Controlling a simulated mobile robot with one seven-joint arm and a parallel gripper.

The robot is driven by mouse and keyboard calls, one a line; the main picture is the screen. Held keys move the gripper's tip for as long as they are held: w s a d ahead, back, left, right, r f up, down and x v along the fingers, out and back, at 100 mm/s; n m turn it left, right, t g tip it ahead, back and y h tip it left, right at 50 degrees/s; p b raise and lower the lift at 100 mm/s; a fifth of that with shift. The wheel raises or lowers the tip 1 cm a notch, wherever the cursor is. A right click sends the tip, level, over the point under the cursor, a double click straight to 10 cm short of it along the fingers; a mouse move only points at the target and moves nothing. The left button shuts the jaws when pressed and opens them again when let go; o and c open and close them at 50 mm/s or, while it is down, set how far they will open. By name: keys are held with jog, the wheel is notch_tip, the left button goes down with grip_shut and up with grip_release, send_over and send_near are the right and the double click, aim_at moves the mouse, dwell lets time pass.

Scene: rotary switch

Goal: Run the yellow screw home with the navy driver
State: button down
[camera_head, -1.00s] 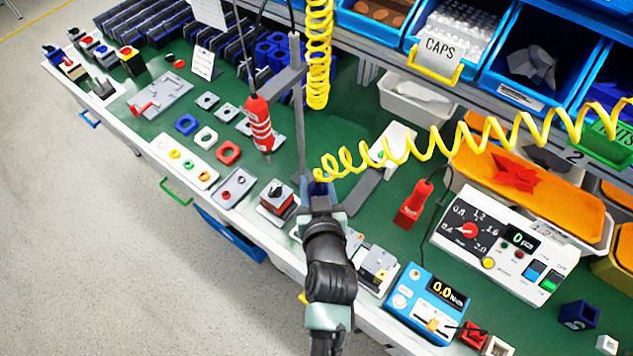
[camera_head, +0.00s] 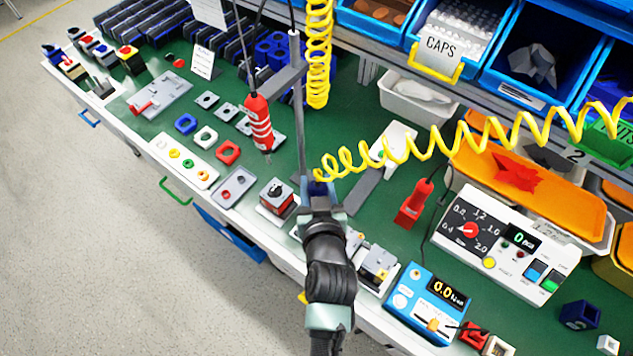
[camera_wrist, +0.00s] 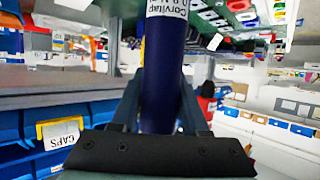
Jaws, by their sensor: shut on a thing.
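The navy driver (camera_wrist: 163,70) stands upright in the wrist view, a thick dark-blue cylinder with a white printed label near the top of the picture. My gripper (camera_wrist: 162,105) is shut on it, with a finger on either side. In the head view my gripper (camera_head: 320,200) is seen from behind over the bench's front part, and my arm hides most of the driver and whatever is below it. I cannot make out the yellow screw for certain. A small yellow spot shows on a grey fixture (camera_head: 377,268) just right of my arm.
A switch block (camera_head: 277,197) and a grey tray (camera_head: 233,187) lie left of my gripper. A red driver (camera_head: 260,122) hangs behind. A yellow coiled hose (camera_head: 400,143) crosses at right. A blue torque meter (camera_head: 425,305) and a white controller (camera_head: 505,245) stand at right.

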jog(key=shift+f, duration=0.25)
dwell(0.8)
